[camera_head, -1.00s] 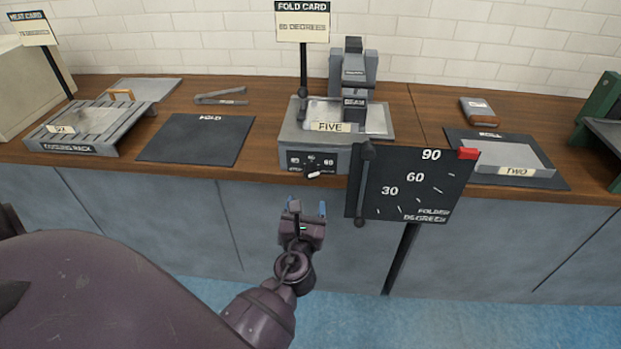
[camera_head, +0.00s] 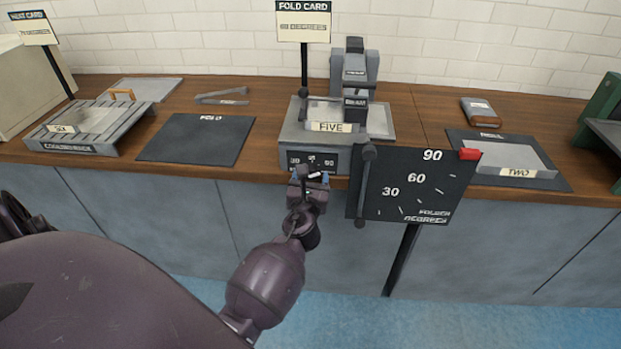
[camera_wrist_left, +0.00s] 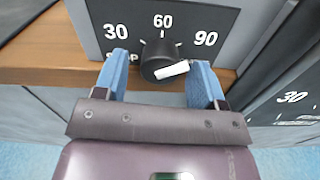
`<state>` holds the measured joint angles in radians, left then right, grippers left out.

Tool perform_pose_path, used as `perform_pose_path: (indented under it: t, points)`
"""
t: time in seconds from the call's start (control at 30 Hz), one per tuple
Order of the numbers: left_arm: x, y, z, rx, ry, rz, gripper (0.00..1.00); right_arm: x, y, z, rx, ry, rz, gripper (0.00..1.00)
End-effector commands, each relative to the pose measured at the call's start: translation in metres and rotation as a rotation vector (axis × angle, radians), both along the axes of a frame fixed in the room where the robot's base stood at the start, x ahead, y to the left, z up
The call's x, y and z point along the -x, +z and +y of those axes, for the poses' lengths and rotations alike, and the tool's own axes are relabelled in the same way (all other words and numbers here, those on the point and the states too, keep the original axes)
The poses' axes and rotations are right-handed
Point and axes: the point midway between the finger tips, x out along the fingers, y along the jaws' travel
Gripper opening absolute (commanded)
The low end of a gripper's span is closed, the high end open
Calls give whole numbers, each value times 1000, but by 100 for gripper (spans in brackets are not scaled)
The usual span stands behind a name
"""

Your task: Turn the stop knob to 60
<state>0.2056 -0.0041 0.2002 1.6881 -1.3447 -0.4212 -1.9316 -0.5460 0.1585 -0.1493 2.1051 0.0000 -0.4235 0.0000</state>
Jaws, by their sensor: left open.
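The stop knob (camera_wrist_left: 160,60) is a dark round knob with a white pointer bar, on a black dial plate (camera_wrist_left: 120,14) marked 30, 60 and 90. The bar lies on the knob's near face, slanting up to the right, towards the 90 side. The plate is on the front of the grey folding machine (camera_head: 325,140) labelled FIVE. My left gripper (camera_head: 310,178) is open in front of the dial; in the left wrist view its blue fingers (camera_wrist_left: 160,70) stand either side of the knob, with gaps showing. My right gripper is not in view.
A black board (camera_head: 415,188) marked 30, 60, 90 with a red tab hangs just right of the gripper. A fold card (camera_head: 303,22) stands behind; its number is hard to read. A cooling rack (camera_head: 95,128) and FOLD mat (camera_head: 197,140) lie left.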

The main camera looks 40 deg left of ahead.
Motion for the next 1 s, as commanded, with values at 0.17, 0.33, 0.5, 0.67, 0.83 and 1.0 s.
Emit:
perform_pose_path:
  t: [0.17, 0.33, 0.5, 0.67, 0.83, 1.0]
  points:
    - [0, 0, 0, 0, 0, 0, 49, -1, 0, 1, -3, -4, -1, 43]
    - [0, 0, 0, 0, 0, 0, 23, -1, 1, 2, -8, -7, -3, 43]
    - [0, 0, 0, 3, 0, -2, 15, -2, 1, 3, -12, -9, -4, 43]
    - [0, -1, 0, 26, 0, -16, 15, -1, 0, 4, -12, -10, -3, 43]
    - [0, -1, 0, 92, 0, -55, 15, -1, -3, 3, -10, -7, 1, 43]
    - [0, -2, 0, 200, 1, -120, 15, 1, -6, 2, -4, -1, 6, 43]
